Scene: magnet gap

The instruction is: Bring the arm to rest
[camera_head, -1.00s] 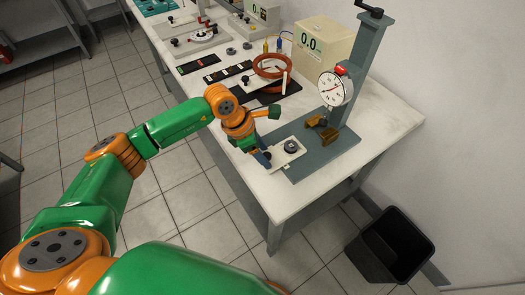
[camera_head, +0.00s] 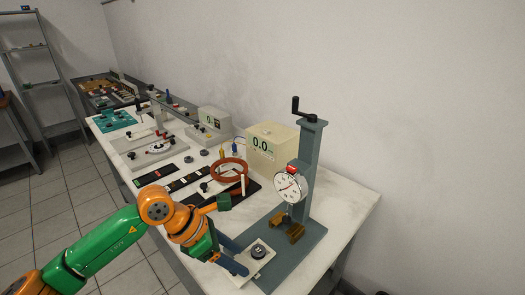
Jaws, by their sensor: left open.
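My left arm comes in from the lower left, and its left gripper (camera_head: 238,256) is over the near edge of the bench. Its dark blue fingers are apart, beside a small pale plate (camera_head: 262,262) that carries a dark round piece (camera_head: 258,251). I cannot tell whether a finger touches the plate. The plate lies at the left side of the grey base (camera_head: 295,255) of a test stand. The stand has a column with a crank (camera_head: 308,150) and a white dial gauge (camera_head: 291,188). My right gripper is not in view.
The white bench (camera_head: 345,195) also holds a cream meter box (camera_head: 268,150) reading 0.0, a copper-coloured ring coil (camera_head: 229,171) and dark strips (camera_head: 188,180). More apparatus stands farther back. A wall runs along the right; tiled floor (camera_head: 130,275) is open at left.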

